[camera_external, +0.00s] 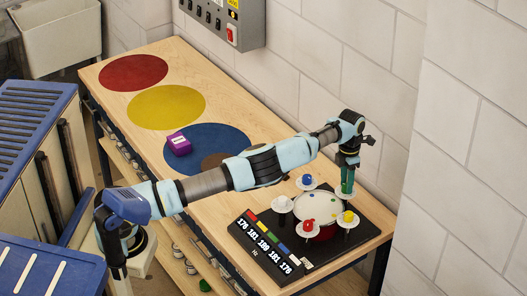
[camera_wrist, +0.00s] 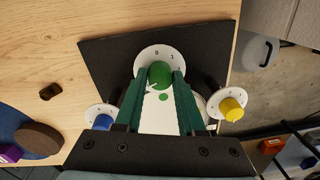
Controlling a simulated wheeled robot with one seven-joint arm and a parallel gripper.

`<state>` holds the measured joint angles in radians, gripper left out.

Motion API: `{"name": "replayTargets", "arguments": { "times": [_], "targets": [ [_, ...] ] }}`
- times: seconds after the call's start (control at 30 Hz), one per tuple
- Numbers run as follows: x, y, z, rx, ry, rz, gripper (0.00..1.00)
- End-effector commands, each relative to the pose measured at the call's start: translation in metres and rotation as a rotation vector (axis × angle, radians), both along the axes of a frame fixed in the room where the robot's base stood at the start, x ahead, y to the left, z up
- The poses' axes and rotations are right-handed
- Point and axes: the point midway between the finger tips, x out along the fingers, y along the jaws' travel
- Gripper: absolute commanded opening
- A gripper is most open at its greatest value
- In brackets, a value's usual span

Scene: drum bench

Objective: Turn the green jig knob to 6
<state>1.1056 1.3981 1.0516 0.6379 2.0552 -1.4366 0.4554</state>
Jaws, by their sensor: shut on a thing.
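The green jig knob (camera_wrist: 160,75) sits on a white dial at the far edge of the black jig board (camera_wrist: 112,60) in the wrist view. The digits 0 and 1 show on the dial's far side; its other marks are hidden or too small to read. My gripper (camera_wrist: 160,77) has its two green fingers closed around the knob, one on each side. In the external view my gripper (camera_external: 347,186) points down at the back of the jig, and the green knob is mostly hidden by the fingers. A drum (camera_external: 316,208) with coloured dots stands amid the knobs.
Blue (camera_external: 307,180), yellow (camera_external: 348,216), red (camera_external: 308,226) and white (camera_external: 283,202) knobs stand around the drum. A display (camera_external: 268,243) shows numbers and Hz. A purple box (camera_external: 179,144) lies on the blue disc (camera_external: 228,138). A wall stands close behind the jig.

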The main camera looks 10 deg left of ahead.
Motion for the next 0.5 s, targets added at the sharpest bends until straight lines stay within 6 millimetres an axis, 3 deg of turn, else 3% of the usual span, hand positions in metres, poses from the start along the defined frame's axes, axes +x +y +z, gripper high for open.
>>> {"name": "replayTargets", "arguments": {
  "times": [0.5],
  "targets": [
    [0.0004, -0.0007, 0.0005, -0.001, -0.002, -0.31, 0.0]
  ]
}}
